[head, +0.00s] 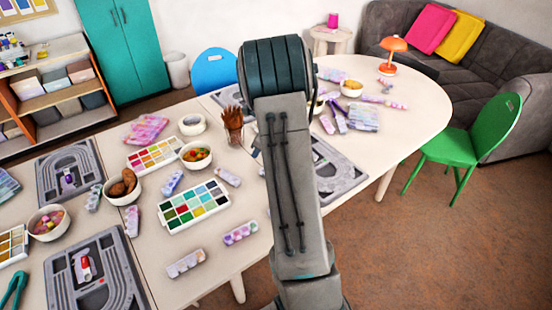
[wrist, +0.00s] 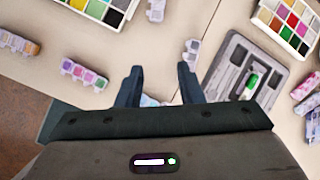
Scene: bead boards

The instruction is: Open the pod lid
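I cannot tell which item is the pod in the task. Small pale bead strips with several compartments lie on the table, and I cannot make out a lid clearly. In the wrist view one strip (wrist: 85,73) is left of my gripper (wrist: 159,73). Another strip (wrist: 192,52) lies just beyond the right finger, partly hidden by it. My gripper is open, its two fingers wide apart over bare table, with nothing visibly held. A grey bead board (wrist: 232,58) with a green piece (wrist: 252,82) lies to the right. In the head view my arm hides the gripper.
More grey boards (head: 43,180) (head: 130,290) lie at left. A green chair (head: 480,135) stands at right. The front table edge is near my arm.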

